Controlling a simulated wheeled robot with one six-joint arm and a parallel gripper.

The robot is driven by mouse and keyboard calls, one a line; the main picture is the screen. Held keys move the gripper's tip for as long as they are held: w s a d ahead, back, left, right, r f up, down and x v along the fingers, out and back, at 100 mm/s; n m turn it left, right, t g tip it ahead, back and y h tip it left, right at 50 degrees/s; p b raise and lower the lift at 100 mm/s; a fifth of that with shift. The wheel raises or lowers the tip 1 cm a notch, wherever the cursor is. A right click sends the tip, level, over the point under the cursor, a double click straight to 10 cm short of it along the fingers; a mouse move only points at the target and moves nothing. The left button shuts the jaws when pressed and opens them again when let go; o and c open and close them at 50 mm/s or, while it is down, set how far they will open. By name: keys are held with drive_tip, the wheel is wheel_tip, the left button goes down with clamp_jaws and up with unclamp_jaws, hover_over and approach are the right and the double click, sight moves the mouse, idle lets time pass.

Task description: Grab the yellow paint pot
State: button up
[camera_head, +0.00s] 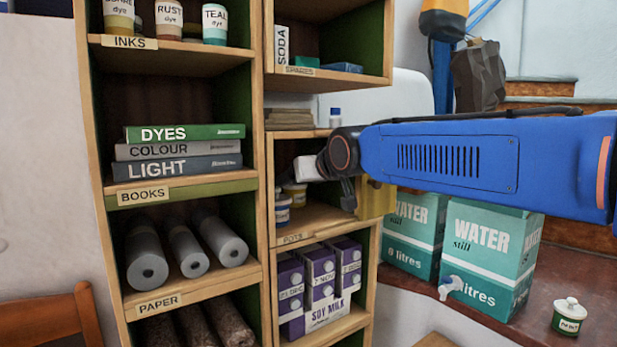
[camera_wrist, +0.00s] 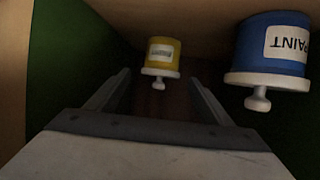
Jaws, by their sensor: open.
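The yellow paint pot (camera_wrist: 163,58) has a white label and a pale knobbed lid. In the wrist view it appears upside down, beyond and between the fingers of my gripper (camera_wrist: 160,84). My gripper is open and empty, with a gap before the pot. A blue paint pot (camera_wrist: 272,50) stands larger and nearer, to the right of the fingers. In the head view the yellow pot (camera_head: 298,193) and the blue pot (camera_head: 283,212) sit in the shelf compartment labelled POTS, and my arm reaches in from the right. My fingertips are hard to make out there.
The compartment's green side wall (camera_wrist: 62,70) is close on the left in the wrist view. Soy milk cartons (camera_head: 318,285) fill the shelf below. Water boxes (camera_head: 487,255) and a small green-and-white pot (camera_head: 568,317) stand on the right surface.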

drive_tip(key=x, duration=0.8)
drive_tip(key=shift+w, duration=0.1)
drive_tip(key=shift+c, duration=0.3)
drive_tip(key=c, duration=1.3)
